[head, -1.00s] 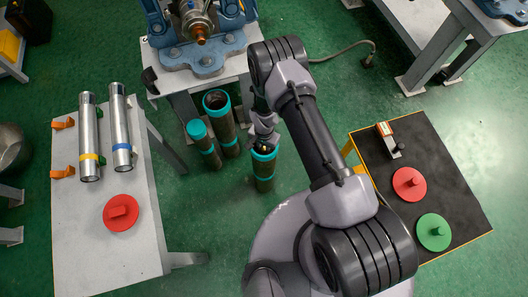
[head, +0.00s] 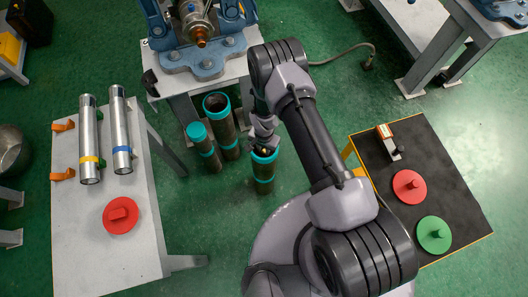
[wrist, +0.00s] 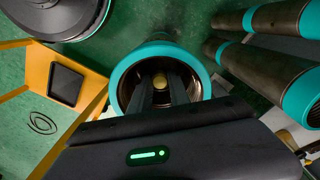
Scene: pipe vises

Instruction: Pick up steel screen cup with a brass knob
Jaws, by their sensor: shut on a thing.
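The brass knob (wrist: 172,78) of the steel screen cup shows as a small round yellow spot inside the mouth of a dark pipe with a teal rim (wrist: 123,80). The cup's steel body cannot be made out in the dark bore. My gripper (wrist: 166,88) reaches into the pipe mouth, with its two dark fingers shut on the knob. In the head view my gripper (head: 264,143) points down at the top of the same upright pipe (head: 264,172), in front of the vise table.
Two other teal-banded pipes (head: 199,137) (head: 217,104) stand close on the left. A grey table (head: 80,240) holds two steel tubes and a red disc (head: 121,214). A black-topped table (head: 440,180) at right holds red and green discs (head: 434,233).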

